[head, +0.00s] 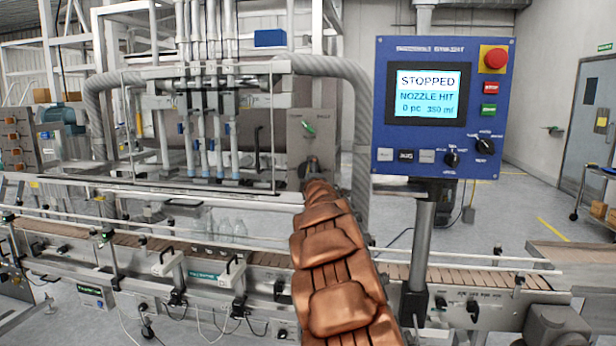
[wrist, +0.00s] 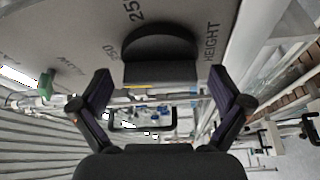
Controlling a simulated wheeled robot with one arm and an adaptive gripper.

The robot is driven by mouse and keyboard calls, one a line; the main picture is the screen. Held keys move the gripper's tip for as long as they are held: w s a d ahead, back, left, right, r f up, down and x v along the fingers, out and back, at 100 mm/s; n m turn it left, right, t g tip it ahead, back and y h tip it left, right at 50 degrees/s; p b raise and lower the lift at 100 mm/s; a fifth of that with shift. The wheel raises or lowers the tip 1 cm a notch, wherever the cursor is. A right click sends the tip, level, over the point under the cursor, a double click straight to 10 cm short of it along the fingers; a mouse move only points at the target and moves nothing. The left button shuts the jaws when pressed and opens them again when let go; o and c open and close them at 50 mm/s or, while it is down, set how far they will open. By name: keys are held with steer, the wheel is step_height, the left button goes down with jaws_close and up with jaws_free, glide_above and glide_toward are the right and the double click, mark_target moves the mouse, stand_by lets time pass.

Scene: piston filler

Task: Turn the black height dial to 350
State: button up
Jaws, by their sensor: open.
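The black height dial (wrist: 160,58) sits on a grey plate (wrist: 75,30) at the top middle of the wrist view. "HEIGHT" is printed to its right, and "350" and a partly cut "25…" to its left and above. My gripper (wrist: 160,75) is open, with one finger on each side of the dial and visible gaps between. I cannot tell the dial's exact setting. In the head view the plate (head: 322,128) stands behind the end of my arm, which hides the gripper and partly covers the dial (head: 308,168).
A green switch (head: 308,128) is above the dial on the same plate. A blue control panel (head: 379,100) to the right has a screen reading "STOPPED, NOZZLE HIT, 0 pc, 350 ml". A conveyor (head: 450,279) with rails runs below; clear bottles (head: 232,229) stand under the nozzles.

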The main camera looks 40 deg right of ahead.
steer(key=v, duration=1.1)
stand_by(0.6)
steer(key=s+a+f+m+g+y, duration=0.2)
steer(key=s+a+f, duration=0.5)
steer(key=a, duration=0.5)
steer(key=s+a+f+m+g+y, duration=0.3)
steer(key=s+a+f+g, duration=0.4)
steer(key=s+a, duration=0.4)
steer(key=s+a+f+m+g+y+p, duration=0.1)
steer(key=s+a+f+m+g+y, duration=0.2)
steer(key=s+a+f, duration=0.5)
steer(key=s+a+m+g, duration=0.1)
steer(key=a+m, duration=0.1)
steer(key=a, duration=0.5)
steer(key=shift+g, duration=0.4)
steer(key=s+a+g, duration=0.1)
steer(key=s+a, duration=0.1)
steer(key=s, duration=0.2)
steer(key=s+a+f+g+y, duration=0.1)
steer(key=s+a, duration=0.2)
steer(key=s, duration=0.1)
steer(key=s+a+g+y, duration=0.1)
steer(key=s+a, duration=0.1)
steer(key=s, duration=0.2)
steer(key=shift+s+a+f+g, duration=0.35)
steer(key=shift+f+g, duration=0.05)
steer(key=shift+c, duration=0.3)
